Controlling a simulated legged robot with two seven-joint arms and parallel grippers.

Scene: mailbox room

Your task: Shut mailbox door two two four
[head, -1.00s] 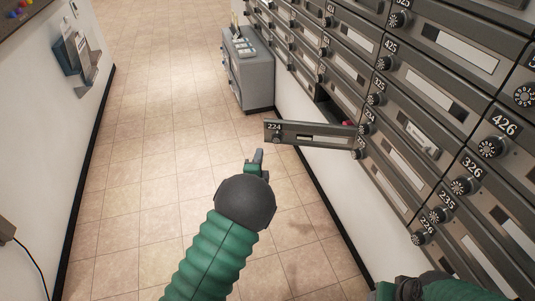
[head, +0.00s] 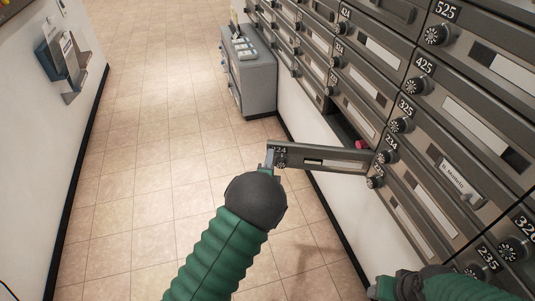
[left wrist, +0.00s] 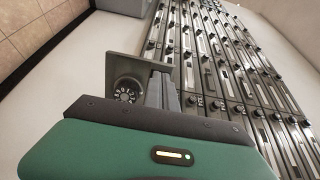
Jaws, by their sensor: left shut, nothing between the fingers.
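Mailbox door 224 (head: 322,158) stands swung open, sticking out to the left from the mailbox wall. Its dial is at its free left end, below the number. My left gripper (head: 268,158) is shut and empty, at the door's free left end; I cannot tell whether it touches. In the left wrist view the shut fingers (left wrist: 163,90) overlap the door panel (left wrist: 122,68), next to its dial. A dark opening (head: 345,125) shows in the wall behind the door, with something pink inside. My right gripper (head: 385,288) is at the bottom right, its fingers unclear.
The mailbox wall (head: 470,100) fills the right side, its other visible doors closed. A grey cabinet (head: 250,78) stands against the wall further back. A paper holder (head: 62,60) hangs on the left wall. The tiled floor between is clear.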

